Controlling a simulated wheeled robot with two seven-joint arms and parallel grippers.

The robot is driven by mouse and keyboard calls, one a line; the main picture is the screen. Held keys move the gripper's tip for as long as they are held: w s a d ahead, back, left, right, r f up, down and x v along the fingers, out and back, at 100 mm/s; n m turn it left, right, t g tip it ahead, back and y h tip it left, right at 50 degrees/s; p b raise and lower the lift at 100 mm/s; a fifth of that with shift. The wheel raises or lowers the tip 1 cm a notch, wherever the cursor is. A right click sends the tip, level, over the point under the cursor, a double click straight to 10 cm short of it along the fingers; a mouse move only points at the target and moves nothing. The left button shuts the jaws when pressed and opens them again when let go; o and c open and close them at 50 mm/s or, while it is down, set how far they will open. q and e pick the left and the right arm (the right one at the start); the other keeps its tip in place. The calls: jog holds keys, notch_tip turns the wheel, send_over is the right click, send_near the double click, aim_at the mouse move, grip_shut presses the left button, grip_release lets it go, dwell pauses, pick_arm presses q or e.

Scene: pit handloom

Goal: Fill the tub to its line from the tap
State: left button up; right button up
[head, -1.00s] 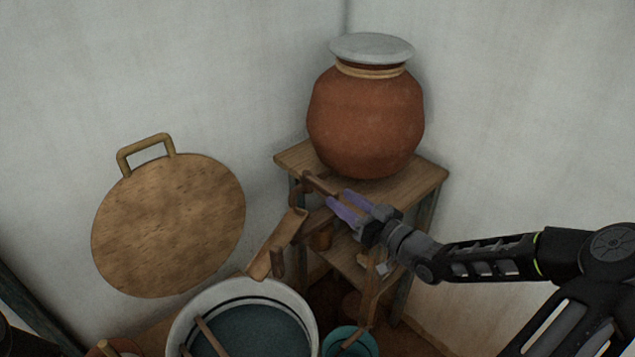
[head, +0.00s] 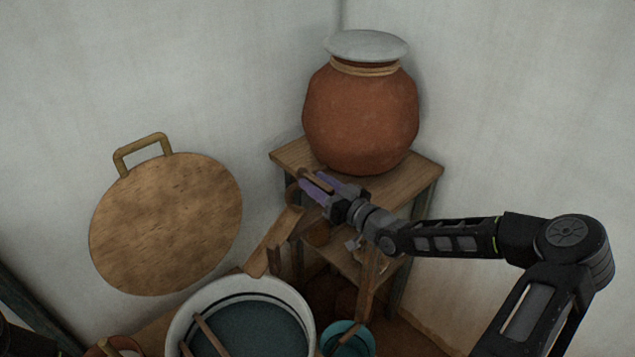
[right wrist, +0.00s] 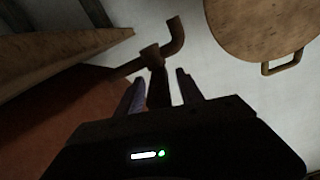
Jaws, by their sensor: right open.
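The white tub (head: 178,312) stands at the bottom of the head view, cut off by the frame edge. Dark bluish water (head: 255,330) shows in it, below a dark line around its inner wall. My left gripper is out of view.
A red clay pot (head: 360,120) with a grey lid sits on a wooden stand (head: 415,177). A wooden chute (head: 270,245) slopes from near the tap to the tub. A teal bucket (head: 362,340) stands beside the tub. A round wooden board (head: 165,225) leans on the wall.

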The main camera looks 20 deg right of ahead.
grip_shut()
dwell(0.3)
dwell(1.1)
